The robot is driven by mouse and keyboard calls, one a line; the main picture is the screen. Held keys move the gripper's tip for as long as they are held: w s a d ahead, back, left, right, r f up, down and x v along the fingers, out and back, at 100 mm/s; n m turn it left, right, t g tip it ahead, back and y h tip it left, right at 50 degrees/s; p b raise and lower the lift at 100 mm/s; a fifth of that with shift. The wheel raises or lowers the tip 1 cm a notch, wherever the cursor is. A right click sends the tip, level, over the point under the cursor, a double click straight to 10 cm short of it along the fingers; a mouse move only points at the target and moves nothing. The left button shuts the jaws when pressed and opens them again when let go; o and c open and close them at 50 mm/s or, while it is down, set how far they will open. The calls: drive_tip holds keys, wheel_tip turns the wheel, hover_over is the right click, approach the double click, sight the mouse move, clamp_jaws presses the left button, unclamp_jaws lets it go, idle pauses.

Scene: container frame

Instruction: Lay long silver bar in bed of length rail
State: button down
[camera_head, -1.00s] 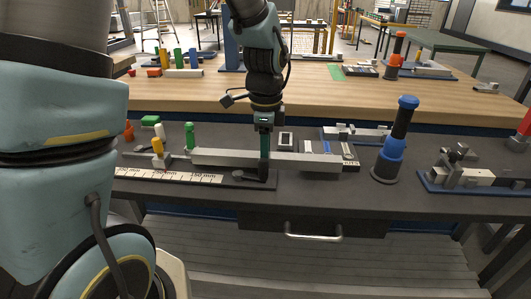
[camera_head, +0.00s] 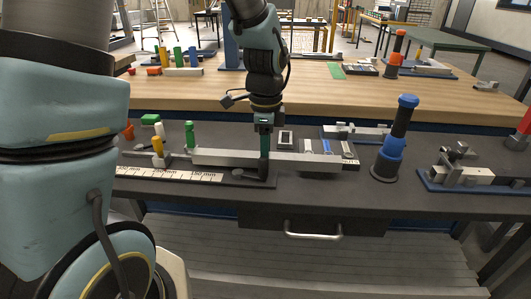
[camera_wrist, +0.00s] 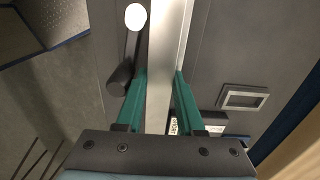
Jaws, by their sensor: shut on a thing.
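The long silver bar (camera_head: 225,157) is held crosswise in my gripper (camera_head: 264,172), with a length to either side. In the wrist view the bar (camera_wrist: 168,40) runs between the two teal fingers of my gripper (camera_wrist: 160,78). The length rail (camera_head: 180,175) is a dark strip with a white millimetre scale, lying on the dark bench. In the head view the bar appears behind the rail's right part and reaches past its right end. I cannot tell the bar's height above the bench. My fingers hide part of the bar.
A blue and black post (camera_head: 398,135) stands to the right. A blue-based fixture (camera_head: 470,178) lies at far right. A small framed block (camera_head: 286,138) lies behind the bar.

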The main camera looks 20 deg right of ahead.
drive_tip(key=shift+f, duration=0.4)
unclamp_jaws()
idle(0.6)
drive_tip(key=shift+r, duration=0.15)
wheel_tip(320, 180, up, 7)
drive_tip(key=p, duration=0.6)
idle(0.4)
drive_tip(key=w+a+r+n+t, duration=0.1)
drive_tip(key=a+r+n, duration=0.1)
drive_tip(key=a+n, duration=2)
drive_tip(key=a, duration=0.3)
drive_tip(key=shift+a+r+t, duration=0.2)
drive_tip(key=shift+r+t, duration=0.1)
drive_tip(key=shift+r, duration=0.05)
